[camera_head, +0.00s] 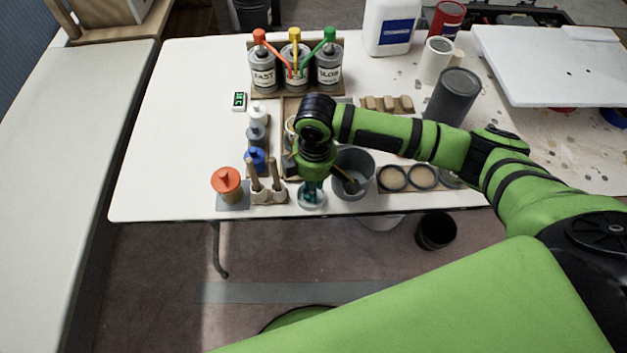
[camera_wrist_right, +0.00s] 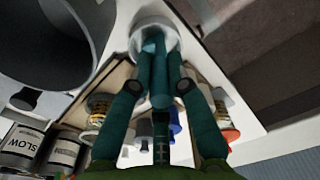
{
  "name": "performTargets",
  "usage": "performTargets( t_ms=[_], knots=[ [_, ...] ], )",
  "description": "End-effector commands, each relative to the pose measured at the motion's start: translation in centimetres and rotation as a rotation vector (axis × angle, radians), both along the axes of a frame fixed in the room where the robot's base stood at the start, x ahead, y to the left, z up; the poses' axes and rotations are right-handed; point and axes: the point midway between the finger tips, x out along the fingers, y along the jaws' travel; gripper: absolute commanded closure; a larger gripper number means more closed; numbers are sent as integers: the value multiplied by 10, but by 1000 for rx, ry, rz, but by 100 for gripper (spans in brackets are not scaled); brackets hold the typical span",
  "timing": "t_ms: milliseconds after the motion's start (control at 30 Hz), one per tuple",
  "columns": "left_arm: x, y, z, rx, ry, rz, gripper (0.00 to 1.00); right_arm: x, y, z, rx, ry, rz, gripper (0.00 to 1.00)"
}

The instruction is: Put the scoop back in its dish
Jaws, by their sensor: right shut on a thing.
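My right gripper (camera_head: 311,190) points down at the table's front edge, with its teal fingers closed together over a small white round dish (camera_head: 312,203). In the right wrist view the fingers (camera_wrist_right: 157,60) converge at the dish (camera_wrist_right: 150,24), and their tips overlap its opening. The gripper is shut on the scoop, which the fingers almost wholly hide. I cannot tell whether the scoop touches the dish's bottom. My left gripper is not in view.
A grey bucket (camera_head: 354,173) stands close to the right of the dish. Pump cans (camera_head: 295,70) stand at the back. The table's left part (camera_head: 180,120) is clear.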

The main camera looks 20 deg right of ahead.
Motion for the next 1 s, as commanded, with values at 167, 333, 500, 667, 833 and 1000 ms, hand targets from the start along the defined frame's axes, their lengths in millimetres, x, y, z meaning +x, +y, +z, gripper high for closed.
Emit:
performTargets(
  t_ms=[167,333,500,667,833,1000],
  knots=[
    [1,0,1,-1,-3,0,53,0,0,-3,1,0,-1,74],
    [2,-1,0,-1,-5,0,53,0,0,-3,0,1,-1,59],
    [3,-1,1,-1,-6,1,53,0,0,-3,0,0,-1,59],
    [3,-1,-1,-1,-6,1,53,1,0,6,0,-1,0,59],
    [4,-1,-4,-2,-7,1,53,1,0,37,3,-5,1,59],
    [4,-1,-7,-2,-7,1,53,1,-1,75,3,-5,1,59]
  ],
)
